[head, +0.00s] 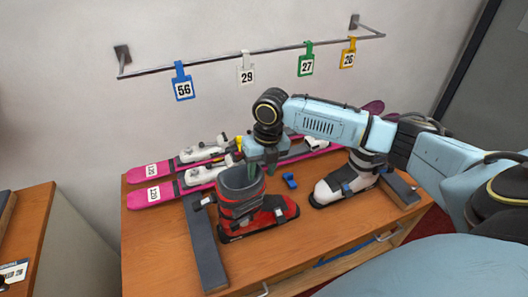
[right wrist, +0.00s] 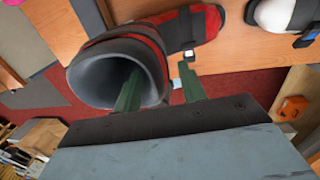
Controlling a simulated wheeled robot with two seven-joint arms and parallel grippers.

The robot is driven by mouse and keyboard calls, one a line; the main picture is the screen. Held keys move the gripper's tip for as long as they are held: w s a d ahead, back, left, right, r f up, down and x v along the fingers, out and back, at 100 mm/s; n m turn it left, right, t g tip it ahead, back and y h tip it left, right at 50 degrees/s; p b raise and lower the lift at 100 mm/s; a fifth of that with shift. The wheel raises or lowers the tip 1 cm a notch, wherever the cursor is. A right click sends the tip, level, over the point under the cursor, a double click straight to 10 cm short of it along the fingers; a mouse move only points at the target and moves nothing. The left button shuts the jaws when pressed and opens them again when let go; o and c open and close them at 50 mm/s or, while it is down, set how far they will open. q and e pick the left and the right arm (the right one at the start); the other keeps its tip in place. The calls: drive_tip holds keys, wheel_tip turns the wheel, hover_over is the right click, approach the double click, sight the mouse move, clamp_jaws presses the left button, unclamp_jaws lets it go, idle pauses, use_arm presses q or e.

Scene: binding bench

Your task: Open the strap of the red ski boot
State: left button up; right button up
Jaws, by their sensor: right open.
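The red ski boot (head: 268,214) stands upright on the wooden bench, its grey-black shaft open at the top and its toe pointing right. A dark strap (head: 236,207) wraps the shaft; I cannot tell whether it is fastened. My right gripper (head: 261,163) is open at the top of the shaft. In the right wrist view, the red boot (right wrist: 164,30) lies beyond the right gripper (right wrist: 160,88). One green finger overlaps the shaft opening; the other is beside the shaft, near a small pale clip (right wrist: 188,55). Contact is unclear. My left gripper is not in view.
A white ski boot (head: 340,187) stands to the right on the bench (head: 285,250). Pink skis (head: 150,193) with bindings lie along the back. A small blue object (head: 290,181) lies between the boots. A dark bar (head: 206,250) lies left of the red boot. Numbered tags hang from a wall rail (head: 220,61).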

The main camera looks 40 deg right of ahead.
drive_tip(key=shift+a+f, duration=0.2)
drive_tip(key=shift+f, duration=1)
drive_tip(key=shift+w+f, duration=0.15)
drive_tip(key=shift+f, duration=0.4)
drive_tip(key=shift+c, duration=0.5)
clamp_jaws()
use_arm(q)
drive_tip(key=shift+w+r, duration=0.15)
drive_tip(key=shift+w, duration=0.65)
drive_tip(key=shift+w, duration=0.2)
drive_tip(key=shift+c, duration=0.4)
